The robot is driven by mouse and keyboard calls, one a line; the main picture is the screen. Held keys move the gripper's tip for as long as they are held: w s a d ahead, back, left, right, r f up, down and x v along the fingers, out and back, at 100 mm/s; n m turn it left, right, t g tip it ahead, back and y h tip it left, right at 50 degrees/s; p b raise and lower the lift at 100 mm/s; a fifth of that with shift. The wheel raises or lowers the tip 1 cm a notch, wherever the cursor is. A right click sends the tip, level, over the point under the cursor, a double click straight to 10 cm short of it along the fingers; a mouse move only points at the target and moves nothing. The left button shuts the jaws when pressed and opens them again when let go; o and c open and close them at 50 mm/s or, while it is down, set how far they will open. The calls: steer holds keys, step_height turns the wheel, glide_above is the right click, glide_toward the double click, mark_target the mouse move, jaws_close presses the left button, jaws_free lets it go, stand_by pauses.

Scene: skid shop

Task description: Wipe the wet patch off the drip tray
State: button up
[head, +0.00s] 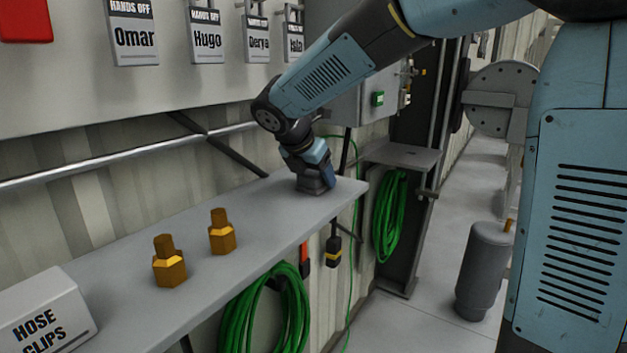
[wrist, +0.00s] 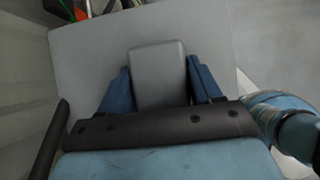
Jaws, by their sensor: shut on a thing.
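My gripper (head: 317,182) is at the far right end of a long grey shelf (head: 205,215) in the head view, pointing down close to its surface. In the wrist view its two blue fingers stand either side of a plain grey block (wrist: 158,76) and are shut on it. The shelf surface (wrist: 85,65) shows around the block. Whether the block touches the shelf I cannot tell. I see no clear wet patch in either view. A small grey ledge (head: 398,154) lies beyond the shelf end; I cannot tell which surface is the drip tray.
Two brass fittings (head: 169,262) (head: 222,232) and a hose clips box (head: 42,315) stand on the shelf. Green cables (head: 265,315) hang below it. Padlock tags (head: 134,35) hang above. A grey cylinder (head: 485,270) stands on the floor at right.

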mark_target(327, 190)
steer(key=shift+c, duration=0.8)
steer(key=shift+s+d+r, duration=0.3)
steer(key=shift+d+r, duration=0.1)
steer(key=shift+r, duration=0.45)
steer(key=shift+s+d+r, duration=0.35)
steer(key=shift+d+r, duration=0.05)
steer(key=shift+r, duration=0.4)
steer(key=shift+s+d+r, duration=0.3)
steer(key=shift+d+r, duration=0.1)
steer(key=shift+r, duration=0.45)
